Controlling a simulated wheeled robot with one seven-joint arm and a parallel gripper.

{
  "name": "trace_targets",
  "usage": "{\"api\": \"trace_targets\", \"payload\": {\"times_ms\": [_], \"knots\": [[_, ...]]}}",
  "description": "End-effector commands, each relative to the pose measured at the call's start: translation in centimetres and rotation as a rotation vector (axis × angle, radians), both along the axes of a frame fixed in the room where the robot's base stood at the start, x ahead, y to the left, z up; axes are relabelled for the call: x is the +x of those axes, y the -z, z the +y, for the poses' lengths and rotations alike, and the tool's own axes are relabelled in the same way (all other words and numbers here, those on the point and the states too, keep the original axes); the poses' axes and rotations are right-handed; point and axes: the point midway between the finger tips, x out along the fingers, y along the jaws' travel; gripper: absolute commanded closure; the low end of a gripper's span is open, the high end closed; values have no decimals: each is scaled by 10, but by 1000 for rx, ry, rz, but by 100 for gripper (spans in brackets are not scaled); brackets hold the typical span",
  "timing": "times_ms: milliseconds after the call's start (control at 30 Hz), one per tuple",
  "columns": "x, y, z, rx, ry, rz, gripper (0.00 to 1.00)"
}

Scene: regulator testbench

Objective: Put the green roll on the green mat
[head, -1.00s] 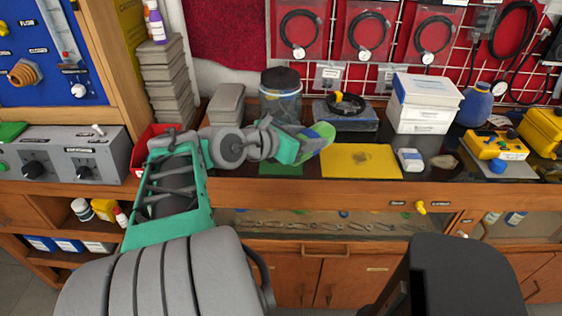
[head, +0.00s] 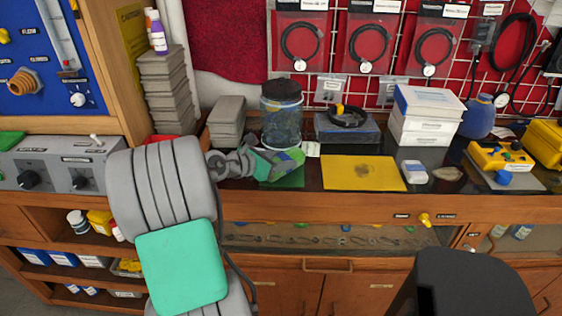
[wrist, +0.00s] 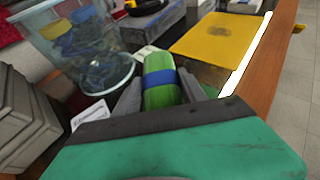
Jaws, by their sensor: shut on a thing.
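The green roll (wrist: 160,82) with a blue band is between the fingers of my gripper (wrist: 158,92) in the wrist view, and the gripper is shut on it. In the head view my gripper (head: 272,163) is low over the counter, and the roll (head: 293,156) shows at its tip. The green mat (head: 290,178) is a dark green patch on the counter, partly hidden by the gripper and roll. It also shows in the wrist view (wrist: 208,77) beside the roll. I cannot tell whether the roll touches the mat.
A clear jar (head: 281,118) with a dark lid stands just behind the gripper. Grey bins (head: 227,116) are stacked to its left. A yellow mat (head: 362,173) lies to the right. The counter's front edge (head: 330,207) is close.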

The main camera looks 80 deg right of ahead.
Motion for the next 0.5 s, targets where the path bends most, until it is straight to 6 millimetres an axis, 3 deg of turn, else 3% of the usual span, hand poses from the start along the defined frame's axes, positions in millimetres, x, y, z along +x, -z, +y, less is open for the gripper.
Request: {"api": "trace_targets", "payload": {"times_ms": [233, 267, 500], "knots": [[0, 0, 0, -1, 0, 1, 98], [0, 1, 0, 0, 0, 1, 50], [0, 1, 0, 0, 0, 0, 31]]}}
